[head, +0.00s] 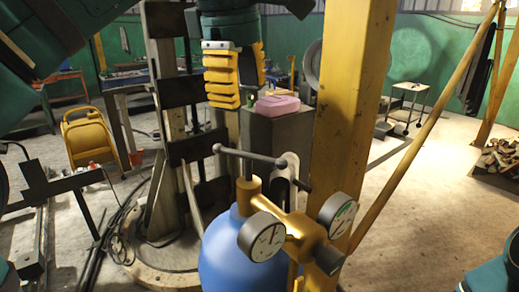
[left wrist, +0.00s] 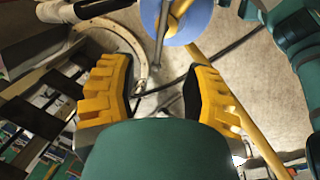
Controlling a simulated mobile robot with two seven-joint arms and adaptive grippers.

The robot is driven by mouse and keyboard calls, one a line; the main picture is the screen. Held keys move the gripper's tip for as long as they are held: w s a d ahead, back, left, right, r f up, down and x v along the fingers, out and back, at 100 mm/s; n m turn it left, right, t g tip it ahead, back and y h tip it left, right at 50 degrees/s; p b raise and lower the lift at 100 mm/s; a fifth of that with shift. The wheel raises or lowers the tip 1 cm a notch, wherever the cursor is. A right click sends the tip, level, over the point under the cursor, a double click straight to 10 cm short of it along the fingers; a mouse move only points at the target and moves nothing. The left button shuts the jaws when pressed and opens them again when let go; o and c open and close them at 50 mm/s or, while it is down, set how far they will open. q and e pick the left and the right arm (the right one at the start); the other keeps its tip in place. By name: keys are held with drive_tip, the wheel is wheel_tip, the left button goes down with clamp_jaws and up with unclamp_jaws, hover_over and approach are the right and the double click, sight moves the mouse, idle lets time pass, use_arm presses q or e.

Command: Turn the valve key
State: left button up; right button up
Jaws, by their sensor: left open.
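The valve key is a grey bar with a round knob at its end (head: 250,155), lying across the top of a brass valve (head: 297,226) on a blue tank (head: 226,258). My left gripper (head: 241,95) points down with yellow ridged fingers. It is open and empty, above the key in the picture and apart from it. In the left wrist view the open fingers (left wrist: 159,70) have a gap between them. The grey key bar (left wrist: 161,36) and the blue tank (left wrist: 196,22) show beyond them at the top. My right gripper is not in view.
Two round gauges, left (head: 262,237) and right (head: 337,214), flank the valve. A thick yellow post (head: 349,120) stands close on the right. A pink object (head: 277,105) sits on a grey block (head: 278,140) behind.

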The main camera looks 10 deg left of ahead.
sight(247, 156)
use_arm(q)
drive_tip(key=f+b, duration=0.1)
drive_tip(key=f, duration=0.3)
drive_tip(key=w+f+b, duration=0.1)
drive_tip(key=f, duration=0.4)
drive_tip(key=w+f+b, duration=0.1)
drive_tip(key=f, duration=0.3)
drive_tip(key=shift+d+f+b, duration=0.2)
drive_tip(key=shift+d+b, duration=0.05)
drive_tip(key=shift+b, duration=0.1)
drive_tip(key=shift+c, duration=0.4)
clamp_jaws()
